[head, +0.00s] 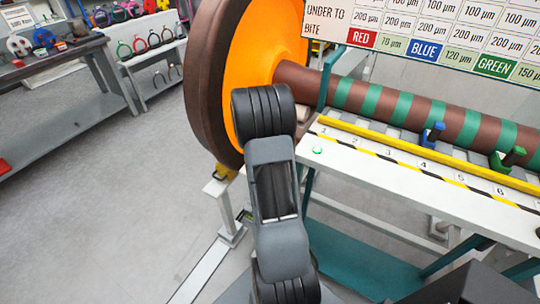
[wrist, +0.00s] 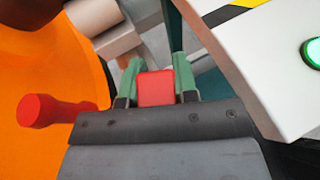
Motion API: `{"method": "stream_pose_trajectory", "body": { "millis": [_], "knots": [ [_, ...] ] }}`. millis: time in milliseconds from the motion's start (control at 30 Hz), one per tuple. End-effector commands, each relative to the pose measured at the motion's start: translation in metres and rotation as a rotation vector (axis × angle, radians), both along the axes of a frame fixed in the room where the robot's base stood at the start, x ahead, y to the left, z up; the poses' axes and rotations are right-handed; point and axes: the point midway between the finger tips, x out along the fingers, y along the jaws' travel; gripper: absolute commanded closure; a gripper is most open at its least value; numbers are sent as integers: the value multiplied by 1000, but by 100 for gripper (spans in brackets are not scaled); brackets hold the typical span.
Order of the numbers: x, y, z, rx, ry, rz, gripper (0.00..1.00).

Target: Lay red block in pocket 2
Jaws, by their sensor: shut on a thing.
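In the wrist view my gripper (wrist: 156,78) has its two green fingers shut on a red block (wrist: 156,89), whose flat face shows between them. The held block is beside the white bench, apart from its edge. In the head view my own arm hides the gripper and the block. The number strip (head: 388,153) runs along the front of the white bench (head: 400,177). Pocket 2 lies in the row behind its small label near the left end; I cannot see inside it clearly.
A blue block (head: 432,134) and a green block (head: 507,158) stand farther right along the row. A large orange-faced wheel (head: 257,45) and a striped axle (head: 385,101) stand close by. A red knob-ended cylinder (wrist: 55,110) is left of my gripper. A green lamp (head: 317,150) sits on the bench.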

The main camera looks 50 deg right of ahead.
Motion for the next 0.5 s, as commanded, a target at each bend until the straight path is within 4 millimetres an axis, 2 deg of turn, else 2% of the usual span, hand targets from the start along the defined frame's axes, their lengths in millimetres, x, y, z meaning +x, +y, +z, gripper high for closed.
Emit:
{"method": "stream_pose_trajectory", "body": {
  "millis": [200,500],
  "knots": [
    [-3,-3,-37,1,2,-15,100],
    [-2,-2,-63,0,1,-10,100]
  ]
}}
